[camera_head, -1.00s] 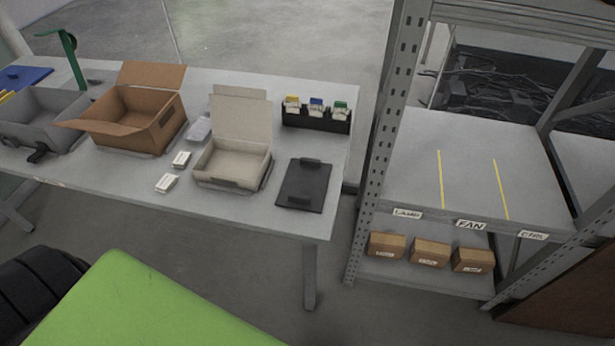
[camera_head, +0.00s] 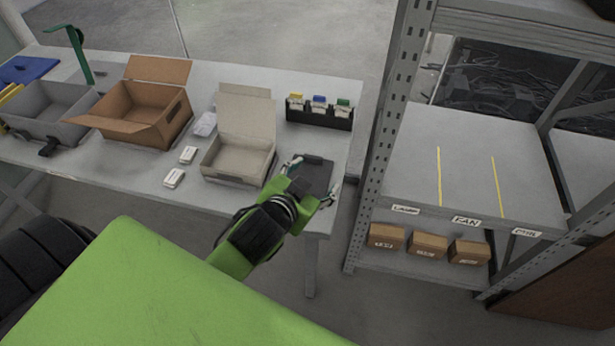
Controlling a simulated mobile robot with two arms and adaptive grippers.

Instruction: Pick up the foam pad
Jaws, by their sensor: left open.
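No thing is plainly recognisable as the foam pad. A small pale, whitish piece (camera_head: 205,124) lies on the table between the brown carton and the open light box; it may be the pad, but I cannot tell. My right gripper is not in view.
A brown carton (camera_head: 147,127), an open light box (camera_head: 233,158), a grey bin (camera_head: 44,106) and a black holder with coloured cards (camera_head: 318,115) stand on the table (camera_head: 122,174). Two small white boxes lie in front. A metal shelf (camera_head: 470,170) stands to the right.

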